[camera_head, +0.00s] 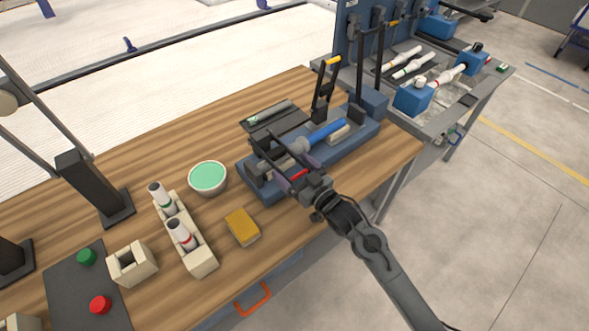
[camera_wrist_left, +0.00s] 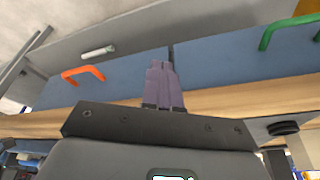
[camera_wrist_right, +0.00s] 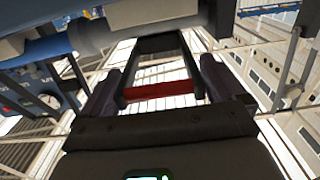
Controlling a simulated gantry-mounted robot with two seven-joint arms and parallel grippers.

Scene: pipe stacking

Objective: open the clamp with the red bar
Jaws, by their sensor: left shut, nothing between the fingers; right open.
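The red bar (camera_head: 299,174) is at the front of the blue fixture, on a dark clamp that lies low over its left end. In the right wrist view the red bar (camera_wrist_right: 160,90) spans the gap between my right gripper's (camera_wrist_right: 163,68) fingers, with the dark clamp arms (camera_wrist_right: 188,65) running away from it. This gripper (camera_head: 286,158) is open around the bar in the head view and partly hides the clamp. My left gripper (camera_wrist_left: 163,72) is shut and empty in the left wrist view, and does not show in the head view.
A second clamp with an orange bar (camera_head: 332,61) stands upright on the blue fixture (camera_head: 345,148), behind a blue pipe (camera_head: 326,132). A green-filled bowl (camera_head: 208,178), a yellow block (camera_head: 242,226) and a holder with white pipes (camera_head: 200,258) stand to the left on the wooden table.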

